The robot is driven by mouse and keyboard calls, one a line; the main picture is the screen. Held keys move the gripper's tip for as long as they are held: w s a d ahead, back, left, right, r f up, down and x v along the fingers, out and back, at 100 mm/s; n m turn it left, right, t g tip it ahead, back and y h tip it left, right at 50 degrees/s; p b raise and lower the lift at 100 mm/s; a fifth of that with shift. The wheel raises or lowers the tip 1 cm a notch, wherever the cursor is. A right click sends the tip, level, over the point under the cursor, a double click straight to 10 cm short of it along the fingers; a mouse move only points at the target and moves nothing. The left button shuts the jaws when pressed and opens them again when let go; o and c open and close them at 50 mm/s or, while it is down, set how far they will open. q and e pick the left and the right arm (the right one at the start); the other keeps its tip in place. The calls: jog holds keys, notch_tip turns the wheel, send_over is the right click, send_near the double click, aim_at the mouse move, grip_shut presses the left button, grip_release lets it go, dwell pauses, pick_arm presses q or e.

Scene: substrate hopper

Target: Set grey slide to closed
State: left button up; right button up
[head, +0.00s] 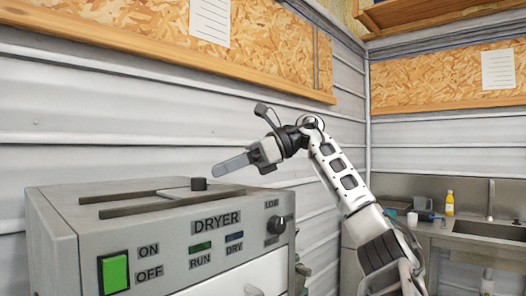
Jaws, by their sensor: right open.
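The grey dryer (55,215) stands at the lower left. Two dark rails (130,196) run across its top. A short black knob (198,184) stands at their right end, on what looks like a flat grey slide (172,189) between the rails; the slide's edges are hard to make out. My right gripper (232,164) is above and to the right of the knob, apart from it in the picture, with its fingers pointing left. It is open and appears empty; its fingers overlap in this view. My left gripper is not in view.
A counter with a sink (490,232) and an orange bottle (449,204) stands at the right. The space above the dryer is otherwise clear.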

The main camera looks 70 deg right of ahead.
jog(key=p+v, duration=0.2)
jog(key=v, duration=0.7)
jog(key=shift+s+d+r, duration=0.25)
jog(key=shift+s+d, duration=0.2)
jog(key=shift+s, duration=0.05)
